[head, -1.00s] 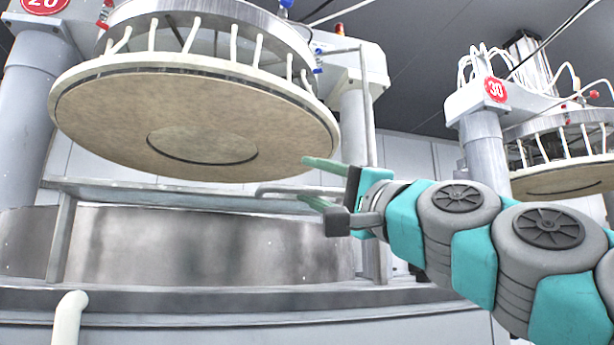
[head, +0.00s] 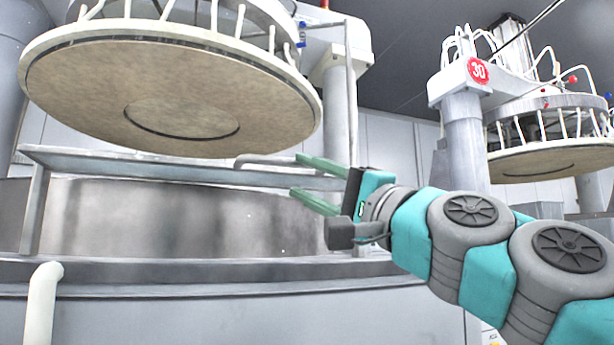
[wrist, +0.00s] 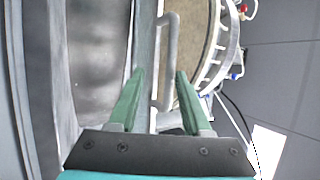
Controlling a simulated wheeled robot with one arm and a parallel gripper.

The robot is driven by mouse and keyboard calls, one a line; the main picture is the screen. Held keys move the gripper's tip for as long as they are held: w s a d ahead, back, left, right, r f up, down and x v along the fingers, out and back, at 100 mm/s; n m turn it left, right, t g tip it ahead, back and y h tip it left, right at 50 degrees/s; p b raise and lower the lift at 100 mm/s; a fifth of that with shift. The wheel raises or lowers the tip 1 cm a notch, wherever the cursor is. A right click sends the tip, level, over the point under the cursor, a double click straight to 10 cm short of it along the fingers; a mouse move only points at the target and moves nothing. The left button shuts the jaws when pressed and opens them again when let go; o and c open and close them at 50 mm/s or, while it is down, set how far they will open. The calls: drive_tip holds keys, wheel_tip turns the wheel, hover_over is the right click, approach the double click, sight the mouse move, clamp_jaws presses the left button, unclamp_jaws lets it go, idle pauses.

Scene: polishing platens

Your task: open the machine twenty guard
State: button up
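Machine twenty's guard (head: 100,165) is a grey metal frame with a long top rail, standing across the front of the machine under the raised round platen (head: 80,95). A bar-shaped handle (head: 262,159) sticks out from the rail near its right end. My gripper (head: 297,175) is open, with its green fingers pointing left near the handle. In the wrist view, the handle (wrist: 172,60) runs lengthwise between the two fingertips of my gripper (wrist: 161,73). The fingers are apart, and I cannot tell whether either touches it. The guard's rail (wrist: 145,55) passes beside the left finger.
The steel basin wall (head: 150,220) lies behind the guard. A white pipe (head: 42,300) rises at the front left. A vertical post (head: 351,100) stands behind the gripper. Another machine, with a red 30 sign (head: 479,70), is at the right.

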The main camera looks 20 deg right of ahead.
idle(0.4)
drive_tip(key=v, duration=0.7)
drive_tip(key=shift+s+f, duration=0.15)
drive_tip(key=shift+s, duration=0.2)
drive_tip(key=shift+d, duration=0.15)
